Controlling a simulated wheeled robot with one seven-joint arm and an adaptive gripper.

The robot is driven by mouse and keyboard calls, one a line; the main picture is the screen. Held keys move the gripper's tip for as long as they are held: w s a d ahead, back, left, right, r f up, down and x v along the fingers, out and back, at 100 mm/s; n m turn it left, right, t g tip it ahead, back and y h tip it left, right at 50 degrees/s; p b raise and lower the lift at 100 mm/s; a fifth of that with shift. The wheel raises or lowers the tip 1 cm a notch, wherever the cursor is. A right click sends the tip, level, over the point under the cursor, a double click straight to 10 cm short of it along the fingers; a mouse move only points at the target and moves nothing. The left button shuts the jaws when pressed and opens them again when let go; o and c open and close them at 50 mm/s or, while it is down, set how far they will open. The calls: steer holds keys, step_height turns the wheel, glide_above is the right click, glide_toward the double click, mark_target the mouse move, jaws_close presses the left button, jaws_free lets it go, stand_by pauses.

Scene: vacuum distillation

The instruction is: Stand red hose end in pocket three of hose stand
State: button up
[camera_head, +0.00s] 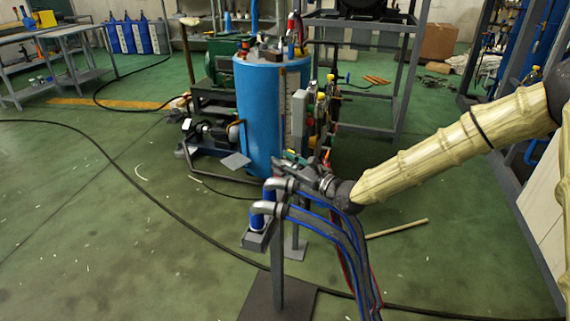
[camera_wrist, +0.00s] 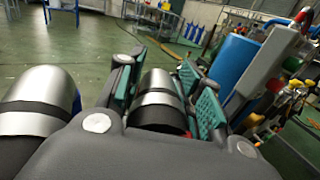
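The hose stand (camera_head: 258,239) has a grey block on a post with a square foot. Two silver hose elbows with blue collars (camera_head: 257,221) stand at its near end; their grey, blue-striped hoses run down to the floor. My gripper (camera_head: 300,172) is just beyond them at the far end of the block. In the wrist view, my gripper (camera_wrist: 160,90) has its green pads on both sides of a silver hose end with a bit of red, the red hose end (camera_wrist: 157,88). A blue hose's silver elbow (camera_wrist: 38,92) is close at left. Pocket three and the red end's tip are hidden.
A blue cylindrical tank (camera_head: 262,115) with valves and gauges stands just behind the stand. A pump (camera_head: 212,132) is left of it. A black cable (camera_head: 130,180) crosses the floor, and a wooden stick (camera_head: 397,229) lies at right. The floor at left is open.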

steer(key=shift+o, duration=1.4)
steer(key=shift+r, duration=0.15)
